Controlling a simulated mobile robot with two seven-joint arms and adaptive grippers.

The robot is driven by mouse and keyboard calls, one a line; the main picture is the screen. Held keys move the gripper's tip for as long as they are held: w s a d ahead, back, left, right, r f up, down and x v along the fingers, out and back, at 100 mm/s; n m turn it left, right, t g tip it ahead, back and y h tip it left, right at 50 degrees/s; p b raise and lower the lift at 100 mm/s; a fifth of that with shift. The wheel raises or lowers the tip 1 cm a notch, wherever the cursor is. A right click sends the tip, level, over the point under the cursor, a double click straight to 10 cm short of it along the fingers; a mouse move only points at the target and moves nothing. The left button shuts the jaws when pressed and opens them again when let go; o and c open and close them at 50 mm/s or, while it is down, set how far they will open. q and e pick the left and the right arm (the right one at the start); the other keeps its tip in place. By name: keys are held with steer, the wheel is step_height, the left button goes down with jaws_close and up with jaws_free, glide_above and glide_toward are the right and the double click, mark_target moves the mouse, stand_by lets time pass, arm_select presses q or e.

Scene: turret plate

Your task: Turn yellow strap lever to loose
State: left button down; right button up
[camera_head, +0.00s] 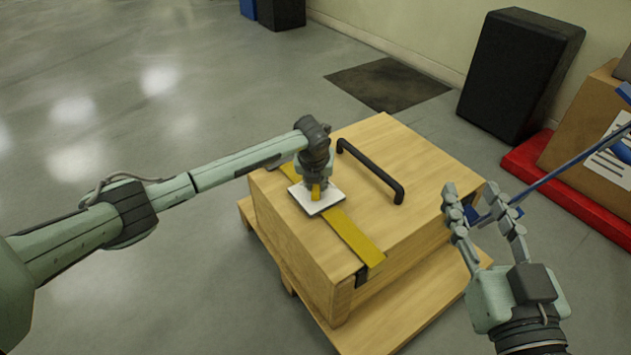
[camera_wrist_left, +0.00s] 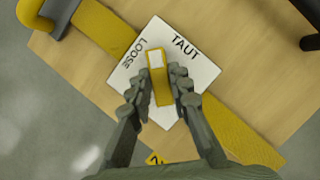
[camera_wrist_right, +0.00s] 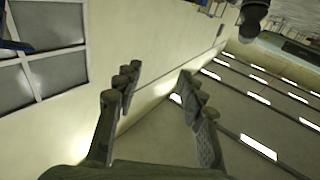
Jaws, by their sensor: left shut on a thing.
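The yellow strap lever (camera_wrist_left: 160,80) stands on a white plate (camera_wrist_left: 203,68) marked LOOSE and TAUT. In the left wrist view its white-tipped end points up, between the two words. My left gripper (camera_head: 316,188) comes down over the plate and is shut on the lever, with a finger along each side. The yellow strap (camera_head: 352,238) runs under the plate across the wooden crate (camera_head: 300,245). My right gripper (camera_head: 472,198) is open and empty, held up to the right of the crate. The right wrist view shows nothing between its fingers.
A black handle (camera_head: 372,172) rises from the crate lid close to my left gripper. The crate sits on a wooden pallet (camera_head: 420,312). A black box (camera_head: 520,75), a cardboard box (camera_head: 585,125) and a red base (camera_head: 560,180) stand at the right. The floor at left is clear.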

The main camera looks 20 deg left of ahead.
arm_select(q)
steer(key=shift+d+n+y, duration=0.1)
steer(key=shift+n+y, duration=0.3)
steer(key=shift+n, duration=0.6)
steer(key=n+g+y+b, duration=0.1)
steer(key=n, duration=0.3)
steer(key=shift+w+d, duration=0.1)
steer(key=shift+n+g+y+b, duration=0.3)
steer(key=shift+n+y+b, duration=0.1)
steer(key=shift+n, duration=0.7)
arm_select(e)
step_height(320, 180, up, 7)
steer(key=s+a+t+y, duration=0.1)
steer(key=s+t+y, duration=0.1)
steer(key=t, duration=0.1)
steer(key=shift+a+t, duration=0.15)
steer(key=shift+t, duration=0.25)
arm_select(q)
steer(key=c, duration=1.4)
jaws_free()
steer(key=shift+r, duration=0.1)
